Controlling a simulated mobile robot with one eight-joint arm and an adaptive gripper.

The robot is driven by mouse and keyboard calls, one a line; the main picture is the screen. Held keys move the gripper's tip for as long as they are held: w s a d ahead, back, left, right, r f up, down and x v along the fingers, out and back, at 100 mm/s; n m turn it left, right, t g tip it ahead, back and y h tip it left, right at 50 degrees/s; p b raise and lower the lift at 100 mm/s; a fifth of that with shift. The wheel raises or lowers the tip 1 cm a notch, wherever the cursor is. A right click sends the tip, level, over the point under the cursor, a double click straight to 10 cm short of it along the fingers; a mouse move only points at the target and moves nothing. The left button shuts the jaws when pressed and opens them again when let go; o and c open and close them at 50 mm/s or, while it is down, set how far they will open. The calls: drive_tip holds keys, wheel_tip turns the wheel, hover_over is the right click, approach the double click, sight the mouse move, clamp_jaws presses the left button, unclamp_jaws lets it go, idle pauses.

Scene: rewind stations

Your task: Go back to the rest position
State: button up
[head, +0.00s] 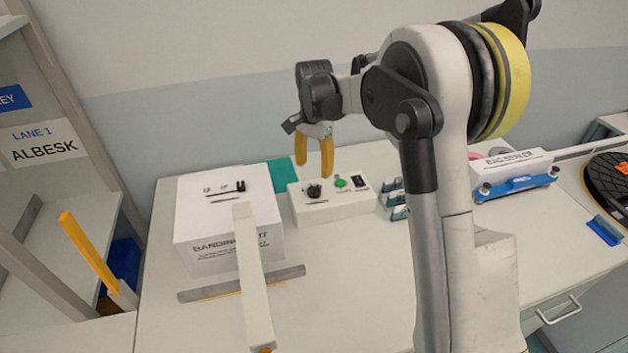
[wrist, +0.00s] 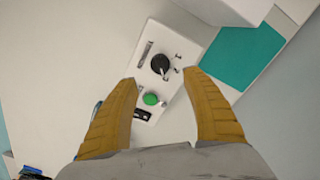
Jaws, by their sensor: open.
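My gripper (head: 314,160) hangs with its yellow fingers pointing down, above the rear of the white table (head: 350,270). In the wrist view my gripper (wrist: 162,112) is open, its two yellow fingers well apart with nothing between them but the view below. Under it is a white control box (head: 325,211) with a black knob and a green button; it also shows in the wrist view (wrist: 178,50). The fingers look apart from the box. My arm reaches up from the right of centre and hides part of the table.
A bag sealer (head: 510,165) and a dark reel (head: 608,180) are to the right. A teal mat (head: 282,174) lies behind. A shelf (head: 60,235) is at the left.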

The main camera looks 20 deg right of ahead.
drive_tip(key=shift+r, duration=1.35)
drive_tip(key=s+r+n+t, duration=0.25)
drive_tip(key=s+r, duration=0.25)
drive_tip(key=s, duration=0.3)
drive_tip(key=s+r+n+t, duration=0.1)
drive_tip(key=s+r+n, duration=0.2)
drive_tip(key=s+r, duration=0.35)
drive_tip(key=s+f+n+t, duration=0.2)
drive_tip(key=s, duration=0.5)
drive_tip(key=s+f+n+t, duration=0.1)
drive_tip(key=s+f+n, duration=0.2)
drive_tip(key=s, duration=0.5)
drive_tip(key=shift+s+t, duration=0.2)
drive_tip(key=shift+t, duration=0.15)
